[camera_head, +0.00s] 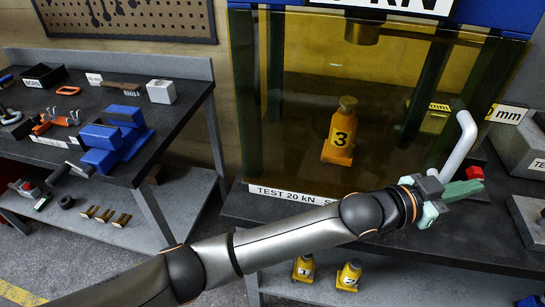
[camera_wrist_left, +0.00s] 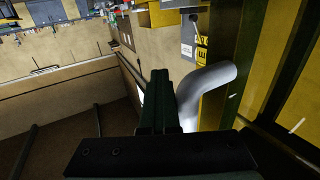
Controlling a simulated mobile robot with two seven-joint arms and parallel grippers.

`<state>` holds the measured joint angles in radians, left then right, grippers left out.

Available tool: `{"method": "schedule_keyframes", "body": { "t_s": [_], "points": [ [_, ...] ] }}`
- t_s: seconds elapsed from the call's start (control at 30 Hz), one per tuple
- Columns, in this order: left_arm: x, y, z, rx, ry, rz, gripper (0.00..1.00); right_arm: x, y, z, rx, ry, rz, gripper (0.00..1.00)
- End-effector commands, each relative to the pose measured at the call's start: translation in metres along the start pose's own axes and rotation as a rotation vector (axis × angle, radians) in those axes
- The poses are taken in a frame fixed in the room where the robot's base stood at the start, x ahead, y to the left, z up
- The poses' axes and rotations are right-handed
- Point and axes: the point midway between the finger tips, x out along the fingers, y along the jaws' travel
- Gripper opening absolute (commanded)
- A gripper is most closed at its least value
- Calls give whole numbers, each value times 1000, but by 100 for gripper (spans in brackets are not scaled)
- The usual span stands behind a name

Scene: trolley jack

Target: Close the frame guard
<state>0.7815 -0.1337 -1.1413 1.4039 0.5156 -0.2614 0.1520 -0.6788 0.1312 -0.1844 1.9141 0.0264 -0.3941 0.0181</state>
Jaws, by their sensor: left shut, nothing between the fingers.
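The frame guard (camera_head: 285,130) is a tinted amber see-through panel across the front of the blue test frame. I cannot tell how far its right edge stands from the frame. Its white bent handle (camera_head: 460,143) is at the right side, and it also shows in the left wrist view (camera_wrist_left: 206,82). My left gripper (camera_head: 468,188) is at the handle's lower end, shut and empty. In the left wrist view its dark fingers (camera_wrist_left: 158,100) are beside the handle, which is not between them; contact is unclear. My right gripper is out of view.
A yellow jack marked 3 (camera_head: 340,135) stands behind the guard. Small yellow jacks (camera_head: 348,275) stand on the shelf below. A workbench (camera_head: 100,165) with blue blocks and tools is at left. Grey blocks (camera_head: 520,145) stand at right.

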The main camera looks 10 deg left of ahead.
Motion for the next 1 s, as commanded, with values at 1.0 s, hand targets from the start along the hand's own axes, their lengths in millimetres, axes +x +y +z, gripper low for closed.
{"method": "schedule_keyframes", "body": {
  "t_s": [1.0],
  "points": [
    [-128, 6, -3, 12, 1, -5, 0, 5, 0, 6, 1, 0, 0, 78]
  ]
}}
